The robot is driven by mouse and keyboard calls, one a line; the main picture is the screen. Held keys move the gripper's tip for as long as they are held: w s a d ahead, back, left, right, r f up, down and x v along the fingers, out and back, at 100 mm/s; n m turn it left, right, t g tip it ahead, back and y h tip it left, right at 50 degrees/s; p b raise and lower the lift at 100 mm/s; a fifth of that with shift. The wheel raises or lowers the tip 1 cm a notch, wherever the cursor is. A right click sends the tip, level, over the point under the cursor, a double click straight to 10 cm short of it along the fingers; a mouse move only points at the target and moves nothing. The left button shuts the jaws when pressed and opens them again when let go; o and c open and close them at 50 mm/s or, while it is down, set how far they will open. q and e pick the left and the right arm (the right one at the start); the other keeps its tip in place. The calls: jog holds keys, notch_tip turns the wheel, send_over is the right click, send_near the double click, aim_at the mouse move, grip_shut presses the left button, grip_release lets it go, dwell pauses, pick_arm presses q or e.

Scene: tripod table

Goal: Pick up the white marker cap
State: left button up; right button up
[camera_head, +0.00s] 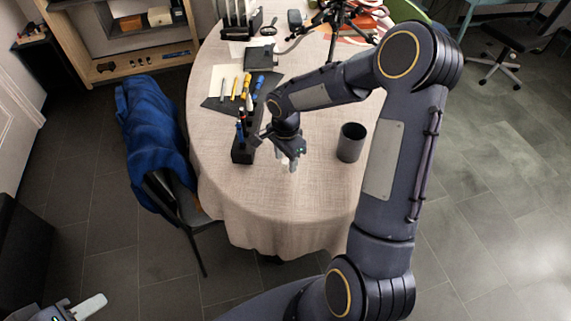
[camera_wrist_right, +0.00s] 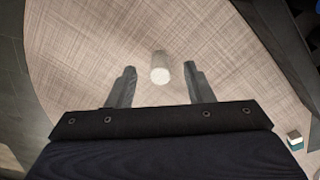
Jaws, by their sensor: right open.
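The white marker cap (camera_wrist_right: 160,68) stands out as a small pale cylinder on the beige tablecloth in the right wrist view. It lies between and slightly beyond my right gripper's two spread fingers (camera_wrist_right: 160,76), with a gap on each side. In the head view my right gripper (camera_head: 290,162) points down low over the table (camera_head: 310,205); I cannot make out the cap there. My right gripper is open and empty. My left gripper (camera_head: 86,307) is at the bottom left corner, away from the table, and only one finger shows clearly.
A black holder with pens (camera_head: 241,150) stands just left of my right gripper. A dark grey cup (camera_head: 350,143) stands to its right. Several markers lie on a dark mat (camera_head: 214,103) further back. A chair with a blue cloth (camera_head: 150,125) is beside the table. The table's front is clear.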

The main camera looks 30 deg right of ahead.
jog(key=shift+f, duration=0.75)
jog(key=shift+c, duration=0.5)
grip_shut()
jog(key=shift+r, duration=0.1)
